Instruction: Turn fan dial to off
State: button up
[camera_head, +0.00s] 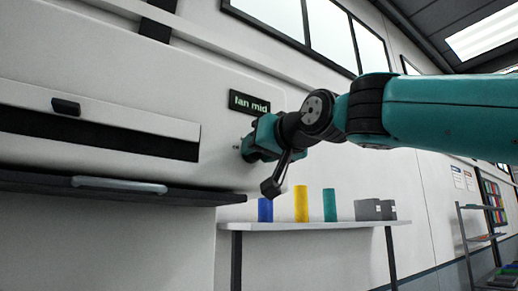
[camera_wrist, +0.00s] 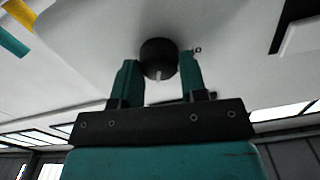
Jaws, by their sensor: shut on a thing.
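The fan dial (camera_wrist: 158,52) is a round black knob with a pale pointer mark, on a white panel in the wrist view. My gripper (camera_wrist: 160,72) has its two teal fingers on either side of the knob, shut on it. In the head view my gripper (camera_head: 250,145) is up against the white panel, just below a black sign (camera_head: 249,103) that seems to read "fan mid". The dial itself is hidden behind my gripper there.
A wide white machine (camera_head: 110,110) with a dark slot and a black ledge (camera_head: 100,186) fills the left. A shelf (camera_head: 330,226) below my arm holds blue, yellow and teal rolls (camera_head: 301,204) and grey boxes (camera_head: 375,210). A rack (camera_head: 480,240) stands far right.

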jog(key=shift+n, duration=0.3)
jog(key=n+b, duration=0.1)
jog(key=n, duration=0.5)
jog(key=n+b, duration=0.1)
jog(key=n, duration=0.5)
jog(key=n+b, duration=0.1)
jog(key=n, duration=0.6)
jog(key=shift+s+a+f, duration=0.1)
jog(key=shift+a+f, duration=0.1)
jog(key=shift+f, duration=0.05)
jog(key=shift+n, duration=0.3)
jog(key=o, duration=0.9)
jog(key=shift+s+d, duration=0.1)
